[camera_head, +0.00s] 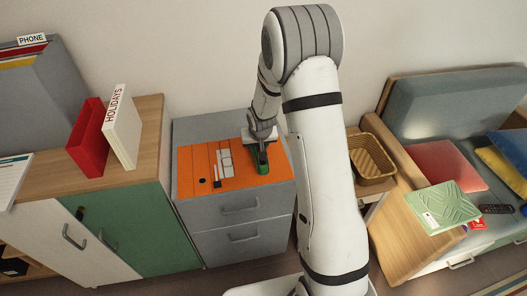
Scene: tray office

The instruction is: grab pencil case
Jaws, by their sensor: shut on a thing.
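A green pencil case (260,161) is on the right part of an orange mat (202,171). The mat lies on a grey drawer cabinet (190,127). My gripper (259,146) reaches down from above and is shut on the pencil case. My gripper and wrist hide the top of the case. I cannot tell whether the case still touches the mat.
Small white and grey items (224,162) lie on the mat left of the case. A wooden-topped cabinet with a red binder (88,138) and white HOLIDAYS binder (122,127) stands left. A wicker basket (373,157) and a cushioned bench (455,103) are right.

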